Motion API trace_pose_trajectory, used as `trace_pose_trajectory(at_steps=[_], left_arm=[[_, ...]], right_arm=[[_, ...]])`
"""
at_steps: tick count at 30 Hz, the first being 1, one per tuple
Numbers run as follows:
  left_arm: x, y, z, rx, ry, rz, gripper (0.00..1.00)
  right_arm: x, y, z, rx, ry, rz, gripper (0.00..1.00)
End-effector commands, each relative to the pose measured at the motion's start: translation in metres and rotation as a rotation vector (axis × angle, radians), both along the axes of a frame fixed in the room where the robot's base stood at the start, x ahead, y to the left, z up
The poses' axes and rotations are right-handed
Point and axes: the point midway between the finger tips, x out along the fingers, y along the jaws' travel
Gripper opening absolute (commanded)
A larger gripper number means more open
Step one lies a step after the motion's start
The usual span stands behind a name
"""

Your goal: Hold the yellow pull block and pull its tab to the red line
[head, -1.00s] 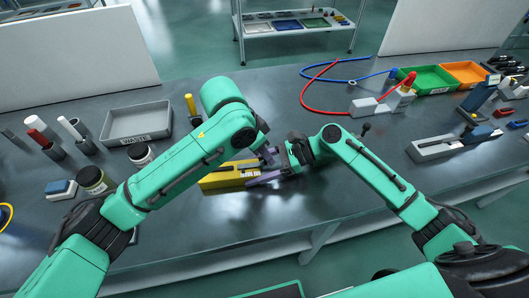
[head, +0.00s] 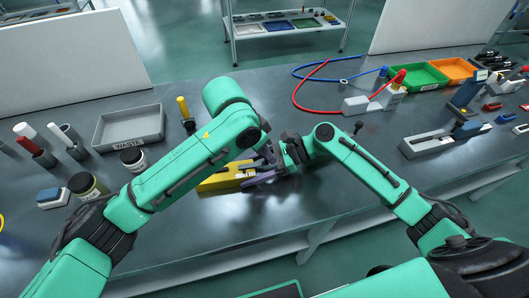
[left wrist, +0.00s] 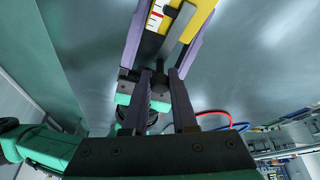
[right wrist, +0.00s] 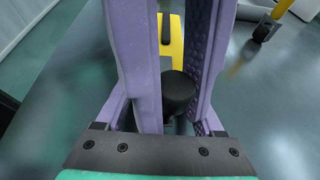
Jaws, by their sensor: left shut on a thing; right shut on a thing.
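In the left wrist view the yellow block (left wrist: 199,18) shows a grey slot and a white scale with red marks (left wrist: 157,12). I cannot tell where the tab stands against the red line.
A grey waste tray (head: 128,143) and an upright yellow-handled tool (head: 184,108) stand left of the arms. Several jars and cylinders stand farther left. Red and blue hoses (head: 312,107), green and orange bins (head: 424,76) and a grey fixture (head: 428,145) are at right.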

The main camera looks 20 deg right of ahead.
Motion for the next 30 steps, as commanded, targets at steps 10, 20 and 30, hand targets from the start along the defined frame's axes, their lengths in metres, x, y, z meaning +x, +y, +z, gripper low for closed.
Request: trace_pose_trajectory(at_steps=[10,20,30], left_arm=[[-0.005,-0.014,0.001,-0.016,0.004,-0.011,0.0],[-0.007,-0.019,0.0,-0.015,0.007,-0.012,0.0],[-0.008,-0.017,-0.001,-0.015,0.009,-0.014,0.0]], right_arm=[[-0.003,0.005,0.001,0.007,0.0,0.012,0.0],[-0.004,0.007,0.001,0.012,0.001,0.015,0.0],[-0.004,0.007,0.001,0.013,0.002,0.015,0.0]])
